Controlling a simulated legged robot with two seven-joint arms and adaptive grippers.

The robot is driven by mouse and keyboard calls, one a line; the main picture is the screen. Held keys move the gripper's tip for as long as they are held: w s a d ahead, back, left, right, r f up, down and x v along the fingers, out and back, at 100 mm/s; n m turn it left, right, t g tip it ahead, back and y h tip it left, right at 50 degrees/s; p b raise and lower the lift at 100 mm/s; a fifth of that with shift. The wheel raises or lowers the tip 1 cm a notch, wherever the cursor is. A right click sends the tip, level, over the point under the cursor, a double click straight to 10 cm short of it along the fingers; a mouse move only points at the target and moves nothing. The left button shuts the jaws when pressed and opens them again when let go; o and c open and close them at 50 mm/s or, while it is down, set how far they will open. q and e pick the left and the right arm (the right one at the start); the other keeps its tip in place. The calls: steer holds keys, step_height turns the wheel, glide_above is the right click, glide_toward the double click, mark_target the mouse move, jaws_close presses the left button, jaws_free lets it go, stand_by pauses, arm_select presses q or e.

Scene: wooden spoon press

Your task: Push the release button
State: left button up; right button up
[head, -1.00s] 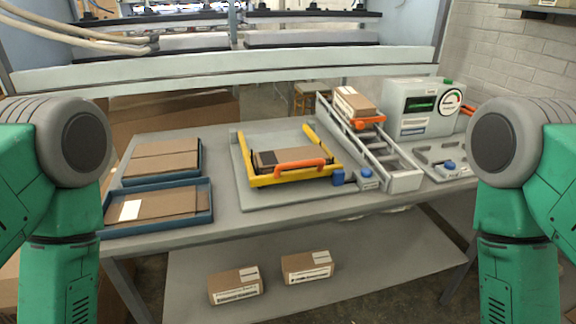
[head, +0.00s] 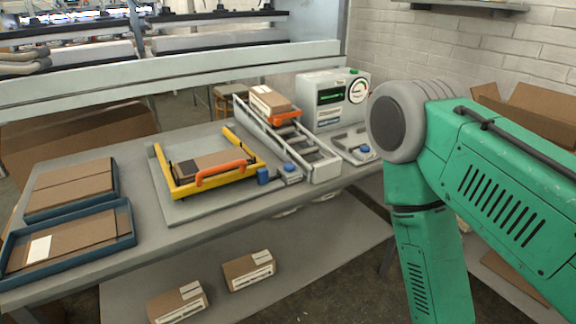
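A yellow frame (head: 176,181) with an orange handle (head: 222,172) stands on a grey plate on the table, with a cardboard piece (head: 200,163) inside it. Blue knob-like parts sit at its right: a block (head: 263,176) and a small round cap (head: 289,167). Another blue knob (head: 364,149) is on a grey fixture (head: 345,140) further right. I cannot tell which one is the release button. Neither gripper is in view. Only my green right arm shows, at the right; it stands in front of the table's right end.
A slanted rail (head: 318,160) holds a carton (head: 270,101) with an orange part. A grey gauge machine (head: 330,105) stands behind. Blue trays (head: 122,222) with cardboard lie at left. An open cardboard box (head: 540,105) is at far right.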

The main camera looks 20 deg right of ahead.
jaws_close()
